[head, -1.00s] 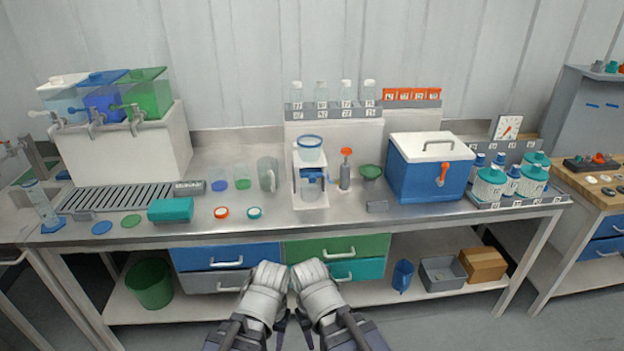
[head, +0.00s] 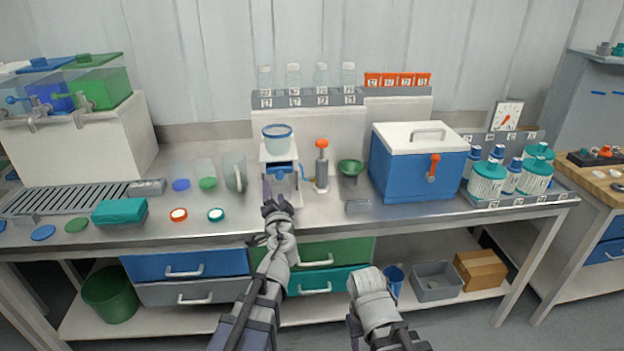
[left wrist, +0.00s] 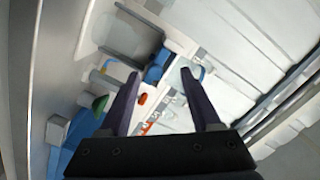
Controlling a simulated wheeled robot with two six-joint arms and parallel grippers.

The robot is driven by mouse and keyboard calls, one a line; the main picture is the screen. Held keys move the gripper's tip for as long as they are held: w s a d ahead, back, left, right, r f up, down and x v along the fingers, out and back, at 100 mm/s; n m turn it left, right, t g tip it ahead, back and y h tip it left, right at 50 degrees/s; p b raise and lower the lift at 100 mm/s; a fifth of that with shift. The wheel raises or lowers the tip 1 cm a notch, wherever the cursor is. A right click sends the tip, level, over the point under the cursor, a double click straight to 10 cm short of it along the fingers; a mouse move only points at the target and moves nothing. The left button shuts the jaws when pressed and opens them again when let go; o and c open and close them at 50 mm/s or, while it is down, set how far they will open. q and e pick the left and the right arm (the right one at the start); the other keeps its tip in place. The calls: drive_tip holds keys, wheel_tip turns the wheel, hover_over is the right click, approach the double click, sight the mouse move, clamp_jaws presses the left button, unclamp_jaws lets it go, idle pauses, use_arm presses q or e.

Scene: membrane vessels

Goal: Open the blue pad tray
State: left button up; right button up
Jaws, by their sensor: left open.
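A blue drawer front (head: 185,264) with a pale bar handle sits under the bench top at the left and looks shut. A small blue part (head: 281,169) shows in the white stand (head: 268,152) under a clear bowl. I cannot tell which of these is the pad tray. My left gripper (head: 268,195) is raised at the bench's front edge, just before the stand. Its two dark fingers stand apart and empty in the left wrist view (left wrist: 164,98). My right arm is low at the front, its gripper mostly hidden.
Grey, green and teal drawers adjoin the blue one. An orange-topped pump (head: 322,165) and green funnel (head: 350,168) stand right of the stand, then a blue cooler (head: 400,175). A jug (head: 235,172) and cups stand left. The bench front between the lids and stand is mostly clear.

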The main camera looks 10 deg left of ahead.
sight(280, 177)
use_arm(q)
drive_tip(key=shift+m+t+h, duration=0.4)
drive_tip(key=shift+m+h, duration=0.2)
drive_tip(key=shift+w+d+x, duration=0.1)
drive_tip(key=shift+d+x, duration=0.2)
drive_tip(key=shift+x, duration=1.15)
drive_tip(key=shift+w+d+x, duration=0.1)
drive_tip(key=shift+d+x, duration=0.2)
drive_tip(key=shift+x, duration=1.2)
drive_tip(key=shift+w+d+x, duration=0.1)
drive_tip(key=shift+d+x, duration=0.2)
drive_tip(key=shift+x, duration=1.15)
drive_tip(key=shift+s+r, duration=0.1)
drive_tip(key=shift+r, duration=0.05)
clamp_jaws()
